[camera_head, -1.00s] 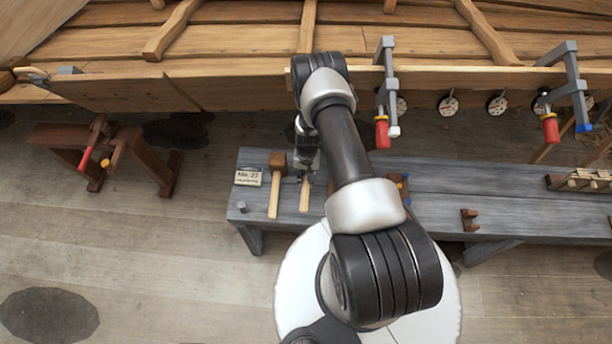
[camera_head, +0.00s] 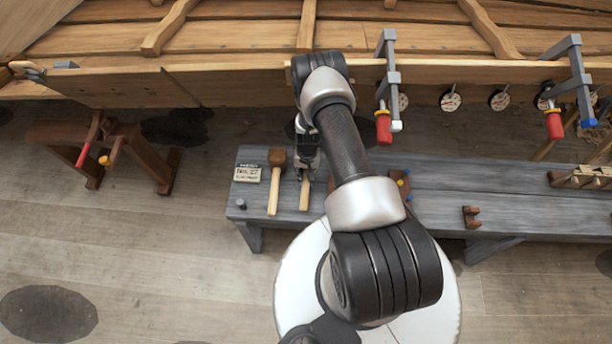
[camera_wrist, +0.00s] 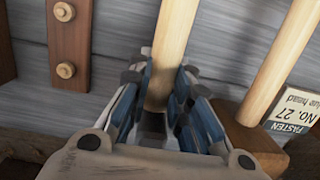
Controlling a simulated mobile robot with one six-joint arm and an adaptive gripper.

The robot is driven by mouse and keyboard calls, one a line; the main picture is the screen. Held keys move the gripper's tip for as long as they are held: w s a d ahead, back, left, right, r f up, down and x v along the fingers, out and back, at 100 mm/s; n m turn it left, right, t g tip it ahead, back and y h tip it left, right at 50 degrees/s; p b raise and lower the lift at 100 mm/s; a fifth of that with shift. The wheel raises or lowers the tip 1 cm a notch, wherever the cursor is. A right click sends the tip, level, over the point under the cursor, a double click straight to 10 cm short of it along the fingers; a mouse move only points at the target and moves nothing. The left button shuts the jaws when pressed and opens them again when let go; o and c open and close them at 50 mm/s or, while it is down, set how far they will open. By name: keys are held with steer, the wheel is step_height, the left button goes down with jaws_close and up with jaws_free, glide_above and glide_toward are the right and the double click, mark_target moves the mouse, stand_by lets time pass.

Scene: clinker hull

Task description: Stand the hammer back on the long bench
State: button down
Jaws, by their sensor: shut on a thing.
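The hammer shows as a pale wooden handle (camera_head: 304,195) over the left part of the long grey bench (camera_head: 440,190). In the wrist view the handle (camera_wrist: 172,45) runs from the top edge down between the fingers. My gripper (camera_wrist: 162,80) is shut on the hammer, with a blue-padded finger on each side; in the head view my gripper (camera_head: 306,165) is partly behind my arm. The hammer's head is mostly hidden by the fingers. I cannot tell whether the hammer touches the bench.
A brown-headed mallet (camera_head: 274,185) lies close left of the hammer, beside a "No. 27" card (camera_head: 247,174). A pegged wooden block (camera_wrist: 70,45) is on the other side. The hull planking (camera_head: 240,90) and clamps (camera_head: 388,90) are behind.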

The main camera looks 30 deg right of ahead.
steer(key=shift+f, duration=0.15)
steer(key=c, duration=1.4)
jaws_free()
steer(key=shift+r+p, duration=2.5)
steer(key=shift+r, duration=1.55)
